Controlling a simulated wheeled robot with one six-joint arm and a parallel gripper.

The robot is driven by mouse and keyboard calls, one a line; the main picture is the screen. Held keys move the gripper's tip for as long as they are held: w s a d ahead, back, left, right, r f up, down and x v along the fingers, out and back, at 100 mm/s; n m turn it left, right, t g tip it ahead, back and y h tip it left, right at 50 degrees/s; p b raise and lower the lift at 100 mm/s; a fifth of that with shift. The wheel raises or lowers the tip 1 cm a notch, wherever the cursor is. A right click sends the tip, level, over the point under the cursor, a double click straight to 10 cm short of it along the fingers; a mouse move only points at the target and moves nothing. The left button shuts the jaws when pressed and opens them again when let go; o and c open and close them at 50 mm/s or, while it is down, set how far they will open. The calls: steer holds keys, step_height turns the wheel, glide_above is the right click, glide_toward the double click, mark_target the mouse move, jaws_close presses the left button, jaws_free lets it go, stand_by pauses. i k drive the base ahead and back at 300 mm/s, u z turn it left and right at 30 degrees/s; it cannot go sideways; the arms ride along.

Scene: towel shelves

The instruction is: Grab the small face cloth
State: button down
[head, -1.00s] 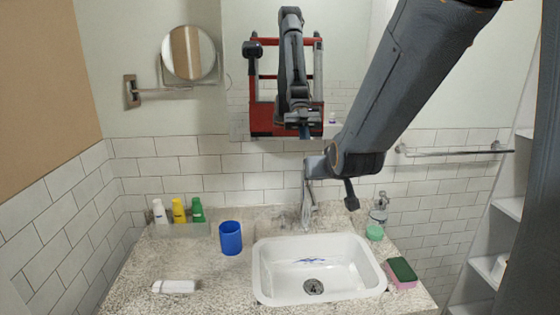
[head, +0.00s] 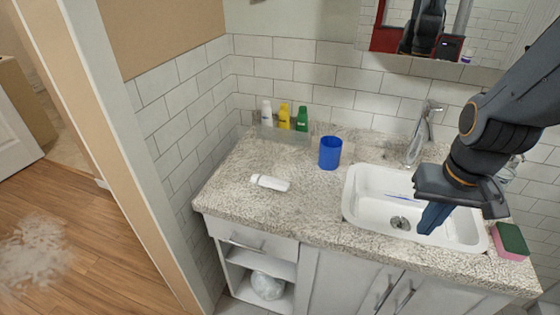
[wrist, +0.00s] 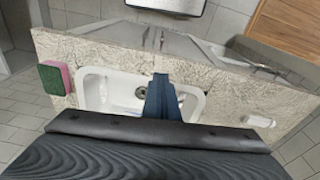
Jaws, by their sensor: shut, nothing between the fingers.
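I cannot make out a face cloth in either view. My gripper (head: 430,222) hangs over the white sink (head: 462,228), with its blue fingers together and nothing between them. The fingers (wrist: 161,97) also show in the wrist view, in front of the sink basin. A pale rounded bundle (head: 268,285) sits on the open shelf under the counter, at the left; I cannot tell what it is.
A blue cup (head: 330,152), a white tube (head: 270,183) and several small bottles (head: 284,116) stand or lie on the speckled counter (head: 235,190). The faucet (head: 418,135) and a green-and-pink sponge (head: 511,241) are near my arm.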

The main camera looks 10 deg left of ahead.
mark_target(259, 180)
steer(key=z, duration=0.05)
steer(key=k, duration=0.5)
steer(key=z, duration=2.05)
steer(key=k, duration=1)
steer(key=u, duration=2)
steer(key=i, duration=1)
